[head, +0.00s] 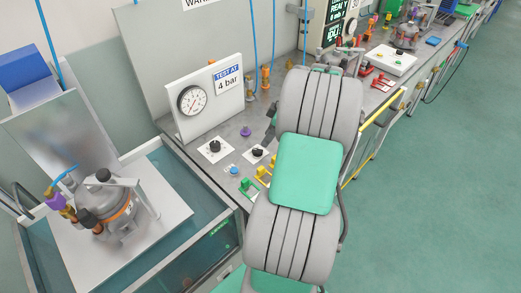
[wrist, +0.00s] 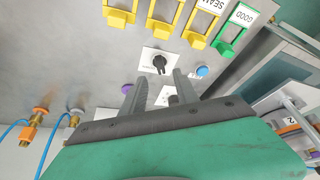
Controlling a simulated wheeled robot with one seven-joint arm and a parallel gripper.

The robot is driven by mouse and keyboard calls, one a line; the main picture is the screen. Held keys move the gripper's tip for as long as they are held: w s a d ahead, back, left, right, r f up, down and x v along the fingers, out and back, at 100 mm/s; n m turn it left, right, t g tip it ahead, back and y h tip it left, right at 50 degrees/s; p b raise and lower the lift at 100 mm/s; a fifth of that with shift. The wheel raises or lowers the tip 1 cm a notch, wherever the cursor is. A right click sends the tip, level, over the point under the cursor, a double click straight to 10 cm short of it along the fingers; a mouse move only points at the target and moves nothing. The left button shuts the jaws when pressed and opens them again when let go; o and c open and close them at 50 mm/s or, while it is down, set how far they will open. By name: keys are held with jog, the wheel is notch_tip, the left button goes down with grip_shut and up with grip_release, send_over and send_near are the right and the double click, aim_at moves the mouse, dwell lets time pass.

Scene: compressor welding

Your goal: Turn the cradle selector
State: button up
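Two black rotary knobs on white plates sit on the grey bench top. Their labels are too small to read, so I cannot tell which is the cradle selector. The right knob (head: 258,152) also shows in the wrist view (wrist: 160,64), just beyond my fingertips. The left knob (head: 215,147) is partly hidden in the wrist view (wrist: 173,99), behind my right finger and gripper body. My gripper (wrist: 161,76) is open, with nothing between its fingers. In the head view my arm hides most of it.
A blue button (head: 234,170) and a purple knob (head: 245,131) are close by. Yellow brackets (wrist: 163,14) and a green bracket (wrist: 231,37) line the bench edge. A gauge panel (head: 204,98) stands behind. A compressor (head: 118,212) sits on a plate at left.

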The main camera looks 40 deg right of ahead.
aim_at(259, 150)
jog(key=p+x, duration=0.1)
jog(key=x, duration=0.6)
jog(key=shift+f, duration=0.2)
jog(key=shift+c, duration=0.3)
grip_shut()
